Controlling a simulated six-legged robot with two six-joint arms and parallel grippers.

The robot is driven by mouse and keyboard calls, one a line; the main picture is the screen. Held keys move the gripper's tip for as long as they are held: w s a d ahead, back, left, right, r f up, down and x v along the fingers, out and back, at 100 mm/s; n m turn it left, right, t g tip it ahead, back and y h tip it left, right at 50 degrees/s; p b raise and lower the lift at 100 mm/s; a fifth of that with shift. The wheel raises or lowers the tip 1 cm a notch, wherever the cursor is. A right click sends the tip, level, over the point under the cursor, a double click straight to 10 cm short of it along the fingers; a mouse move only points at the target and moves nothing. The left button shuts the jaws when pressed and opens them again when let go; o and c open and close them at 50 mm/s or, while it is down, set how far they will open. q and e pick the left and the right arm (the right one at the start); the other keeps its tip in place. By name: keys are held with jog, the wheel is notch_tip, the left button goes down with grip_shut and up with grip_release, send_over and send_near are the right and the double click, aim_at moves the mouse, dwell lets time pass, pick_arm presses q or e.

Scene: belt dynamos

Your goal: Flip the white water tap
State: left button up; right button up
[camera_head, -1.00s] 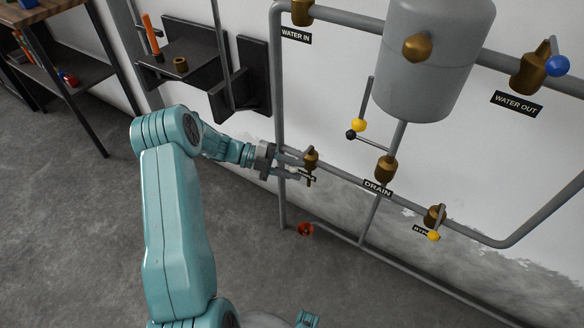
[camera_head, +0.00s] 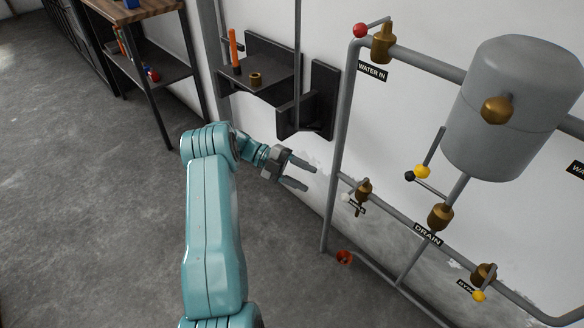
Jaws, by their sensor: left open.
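The white water tap is a small brass valve (camera_head: 364,189) on the lower horizontal pipe, near the left upright pipe. A small white ball (camera_head: 346,197) shows at its lower left, with a dark label partly visible below. My left gripper (camera_head: 310,178) is open and empty, its two fingers pointing right toward the tap. It is left of the upright pipe and appears apart from the tap. My right gripper is out of view.
A red-knobbed valve (camera_head: 382,42), a yellow-knobbed drain valve (camera_head: 440,216) and another yellow-knobbed valve (camera_head: 484,275) share the pipework. A grey tank (camera_head: 515,110) hangs at right. A dark wall shelf (camera_head: 262,82) is above my gripper. Floor at left is clear.

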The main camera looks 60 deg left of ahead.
pick_arm(q)
jog(key=shift+v, duration=1.8)
jog(key=shift+s, duration=0.1)
